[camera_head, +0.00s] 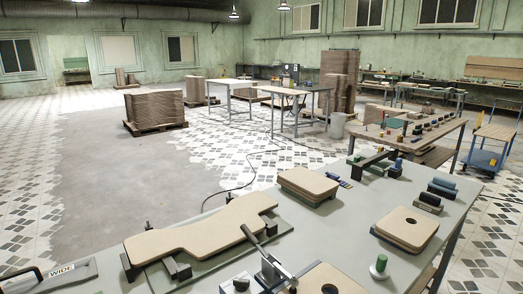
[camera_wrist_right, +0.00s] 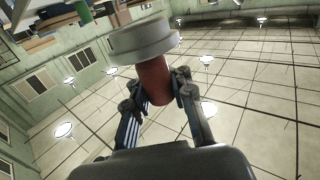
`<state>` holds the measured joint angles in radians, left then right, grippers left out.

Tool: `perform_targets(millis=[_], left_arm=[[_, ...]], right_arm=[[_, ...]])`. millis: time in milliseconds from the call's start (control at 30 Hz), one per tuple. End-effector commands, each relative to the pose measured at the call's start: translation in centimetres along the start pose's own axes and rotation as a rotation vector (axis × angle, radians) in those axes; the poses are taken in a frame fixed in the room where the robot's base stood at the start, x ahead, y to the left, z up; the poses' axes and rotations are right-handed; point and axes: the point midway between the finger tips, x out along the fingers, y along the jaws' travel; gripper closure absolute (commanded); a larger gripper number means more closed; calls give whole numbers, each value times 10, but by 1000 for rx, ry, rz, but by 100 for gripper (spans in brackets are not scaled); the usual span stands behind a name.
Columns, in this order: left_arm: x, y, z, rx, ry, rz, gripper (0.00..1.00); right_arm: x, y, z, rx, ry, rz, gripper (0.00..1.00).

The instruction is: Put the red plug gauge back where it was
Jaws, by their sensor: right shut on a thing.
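The red plug gauge (camera_wrist_right: 153,82) shows in the right wrist view, a red cylinder with a wider grey-white round end. My right gripper (camera_wrist_right: 158,85) is shut on its red part, with one finger on each side. The grey-white end is clear of the fingers. A green plug gauge (camera_head: 380,265) on a white round base stands upright on the grey table (camera_head: 345,225) in the head view. I cannot make out an empty place for the red gauge. Neither gripper shows in the head view.
A long tan curved board (camera_head: 200,235) lies in a fixture at the table's left. Dark blocks (camera_head: 430,201) stand near the right edge.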

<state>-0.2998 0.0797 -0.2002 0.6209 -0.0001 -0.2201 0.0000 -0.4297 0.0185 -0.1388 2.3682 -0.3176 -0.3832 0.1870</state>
Motion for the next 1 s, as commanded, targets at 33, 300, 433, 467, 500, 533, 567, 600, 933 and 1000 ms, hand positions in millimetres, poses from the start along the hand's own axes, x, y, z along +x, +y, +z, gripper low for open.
perform_targets(millis=[33, 300, 433, 467, 500, 533, 567, 600, 933, 1000], left_arm=[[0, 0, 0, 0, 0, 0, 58], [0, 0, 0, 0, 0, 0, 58], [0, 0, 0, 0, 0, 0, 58], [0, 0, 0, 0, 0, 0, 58], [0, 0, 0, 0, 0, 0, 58], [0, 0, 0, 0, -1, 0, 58], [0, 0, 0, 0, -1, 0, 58], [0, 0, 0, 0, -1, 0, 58], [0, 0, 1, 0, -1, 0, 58], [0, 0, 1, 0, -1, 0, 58]], right_arm=[[-1, 0, 3, 3, -1, 10, 100], [-39, -1, 24, 5, -7, 18, 100], [-62, -2, 31, 4, -5, 18, 100], [-66, -2, 32, 3, -6, 18, 100], [-71, -2, 33, 2, -4, 18, 100], [-74, -2, 34, 2, -3, 18, 100], [-77, -2, 34, 2, -1, 18, 100], [-80, -2, 34, 2, -1, 18, 100], [-82, -2, 34, 1, 2, 18, 100], [-82, -2, 34, 1, 2, 18, 100]])
